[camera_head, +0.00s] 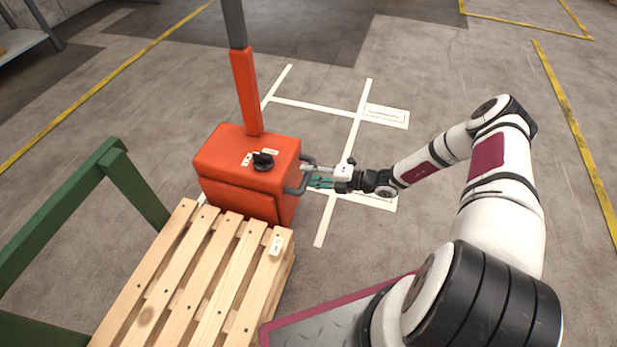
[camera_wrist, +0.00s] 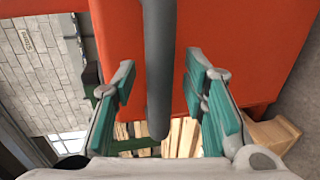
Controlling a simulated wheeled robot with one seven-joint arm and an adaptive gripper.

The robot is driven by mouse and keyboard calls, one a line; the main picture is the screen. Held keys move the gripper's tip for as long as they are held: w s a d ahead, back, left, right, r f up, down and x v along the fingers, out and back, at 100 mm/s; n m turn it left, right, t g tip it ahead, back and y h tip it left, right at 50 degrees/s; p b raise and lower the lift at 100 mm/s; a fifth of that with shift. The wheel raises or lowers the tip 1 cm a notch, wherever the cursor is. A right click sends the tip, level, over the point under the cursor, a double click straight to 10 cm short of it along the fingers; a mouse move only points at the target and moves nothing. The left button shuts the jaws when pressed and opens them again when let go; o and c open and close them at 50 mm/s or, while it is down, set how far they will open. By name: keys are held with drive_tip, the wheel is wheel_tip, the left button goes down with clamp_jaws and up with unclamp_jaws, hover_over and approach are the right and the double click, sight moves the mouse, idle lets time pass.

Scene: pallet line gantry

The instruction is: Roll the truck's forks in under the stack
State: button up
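The truck (camera_head: 240,165) is an orange-red box with a tall mast, a black knob on top and a grey bar handle (camera_head: 303,187) on its right side. Its forks are hidden. The stack (camera_head: 205,275) of pale wooden pallets stands right in front of the truck, at the lower left. My gripper (camera_head: 322,181) is at the handle. In the wrist view the grey bar (camera_wrist: 160,70) runs between my two green-padded fingers, with a gap on each side. The fingers are open and the orange body fills the view behind them. Slats also show at the bottom there.
A green frame (camera_head: 85,215) stands left of the stack. White tape lines (camera_head: 355,130) mark the floor behind and right of the truck. Yellow lines (camera_head: 100,85) run farther out. The floor to the right is clear. A grey shelf (camera_head: 25,40) stands at the top left.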

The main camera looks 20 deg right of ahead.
drive_tip(key=shift+w+a, duration=0.25)
drive_tip(key=shift+a, duration=0.05)
drive_tip(key=shift+c, duration=0.6)
clamp_jaws()
drive_tip(key=shift+s, duration=0.1)
drive_tip(key=shift+s+a+f+p, duration=0.1)
drive_tip(key=shift+s+a+p, duration=0.75)
drive_tip(key=shift+s, duration=0.2)
drive_tip(key=shift+o, duration=0.6)
unclamp_jaws()
drive_tip(key=shift+w, duration=0.1)
